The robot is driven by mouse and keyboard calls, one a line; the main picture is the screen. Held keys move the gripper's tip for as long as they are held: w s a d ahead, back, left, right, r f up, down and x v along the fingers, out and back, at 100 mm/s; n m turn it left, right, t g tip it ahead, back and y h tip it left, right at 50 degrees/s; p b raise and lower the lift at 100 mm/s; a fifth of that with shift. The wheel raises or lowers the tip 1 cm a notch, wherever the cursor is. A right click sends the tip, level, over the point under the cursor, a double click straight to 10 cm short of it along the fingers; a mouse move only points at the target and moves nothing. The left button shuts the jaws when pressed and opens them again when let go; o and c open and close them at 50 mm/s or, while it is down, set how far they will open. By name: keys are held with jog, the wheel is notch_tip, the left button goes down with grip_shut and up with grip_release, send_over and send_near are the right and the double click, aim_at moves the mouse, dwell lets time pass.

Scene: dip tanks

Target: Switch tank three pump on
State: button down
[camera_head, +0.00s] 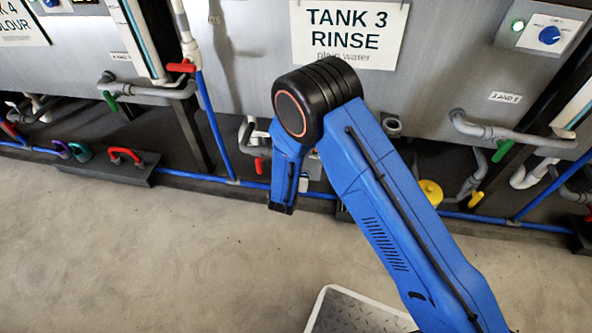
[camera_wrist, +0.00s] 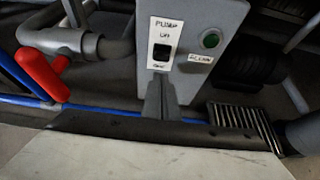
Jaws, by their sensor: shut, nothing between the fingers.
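The sign for tank three (camera_head: 345,52) hangs on the grey tank front in the head view, above my blue arm. In the wrist view a grey pump box (camera_wrist: 195,85) carries a white label reading PUMP with a black switch (camera_wrist: 162,52) on it. A round green button or lamp (camera_wrist: 210,40) is to the right of the switch. My gripper (camera_wrist: 160,82) is shut and empty, its tips just below the switch over the lower edge of the label. I cannot tell whether they touch the box. My arm hides most of this area in the head view.
A red-handled valve on a grey pipe (camera_wrist: 42,75) is left of the box in the wrist view. A dark grate (camera_wrist: 240,118) lies at its lower right. A blue pipe (camera_head: 212,125) runs down the tank front and along the floor. The floor (camera_head: 150,260) at left is clear.

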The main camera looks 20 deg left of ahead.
jog(key=shift+r, duration=0.3)
jog(key=shift+r, duration=0.6)
jog(key=shift+f, duration=0.1)
